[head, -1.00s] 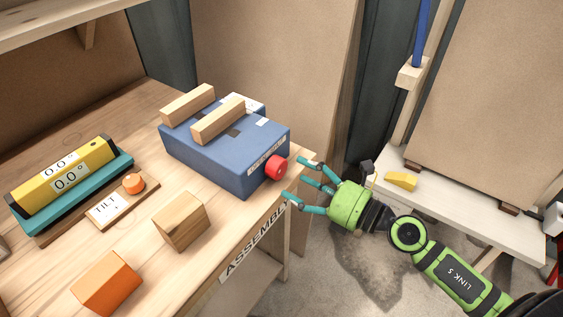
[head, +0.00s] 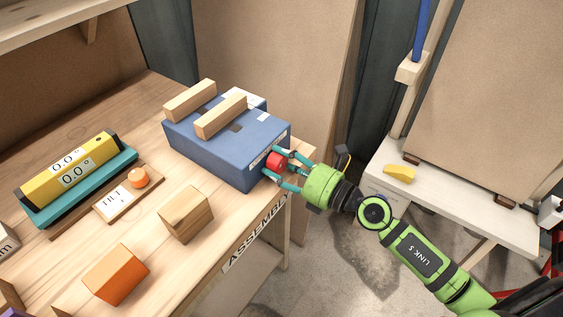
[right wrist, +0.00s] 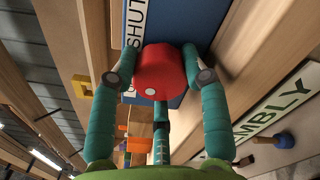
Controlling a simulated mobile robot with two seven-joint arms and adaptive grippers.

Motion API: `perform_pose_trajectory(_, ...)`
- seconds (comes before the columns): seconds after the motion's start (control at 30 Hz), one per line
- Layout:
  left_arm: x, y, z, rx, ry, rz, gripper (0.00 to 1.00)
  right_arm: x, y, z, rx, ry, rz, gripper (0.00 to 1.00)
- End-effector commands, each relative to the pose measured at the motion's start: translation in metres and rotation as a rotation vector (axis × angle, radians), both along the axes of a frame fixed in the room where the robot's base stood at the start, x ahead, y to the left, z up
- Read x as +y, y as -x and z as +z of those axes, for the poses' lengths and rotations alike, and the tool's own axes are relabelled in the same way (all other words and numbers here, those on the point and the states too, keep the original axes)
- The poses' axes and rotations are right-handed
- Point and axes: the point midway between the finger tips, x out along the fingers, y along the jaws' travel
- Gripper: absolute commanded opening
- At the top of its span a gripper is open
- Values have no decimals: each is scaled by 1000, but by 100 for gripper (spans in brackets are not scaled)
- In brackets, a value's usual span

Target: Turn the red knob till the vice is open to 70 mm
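The blue vice (head: 215,150) stands on the bench with two pale wooden jaw bars on top. The far bar (head: 190,100) and near bar (head: 221,115) are apart, with a gap between them. The red knob (head: 275,162) is on the vice's right-hand end face. My right gripper (head: 272,161) has its teal fingers around the knob. In the right wrist view the fingertips (right wrist: 160,62) bend in against the sides of the red knob (right wrist: 158,75), which has a white dot low on its face. A third finger lies below it. My left gripper is out of view.
A yellow level (head: 68,170) reading 0.0° lies on a teal block (head: 95,187). A tilt plate with an orange knob (head: 138,178), a wooden block (head: 186,214) and an orange block (head: 116,273) are nearer. A white side shelf (head: 440,205) holds a yellow piece (head: 399,174).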

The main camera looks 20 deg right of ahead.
Motion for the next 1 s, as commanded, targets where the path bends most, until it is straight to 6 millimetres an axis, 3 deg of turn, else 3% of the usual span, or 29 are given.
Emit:
perform_pose_trajectory(0.23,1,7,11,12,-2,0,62,-1,0,3,49,-64,-2,13)
perform_pose_trajectory(0.5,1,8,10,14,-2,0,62,-1,0,1,57,-77,-2,13)
perform_pose_trajectory(0.53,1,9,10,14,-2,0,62,-1,0,1,57,-77,-2,54)
perform_pose_trajectory(0.57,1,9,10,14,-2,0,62,-1,0,1,57,-76,-2,66)
perform_pose_trajectory(0.6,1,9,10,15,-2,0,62,-1,0,1,57,-76,-2,70)
perform_pose_trajectory(1.0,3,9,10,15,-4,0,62,-3,3,0,61,-78,-1,70)
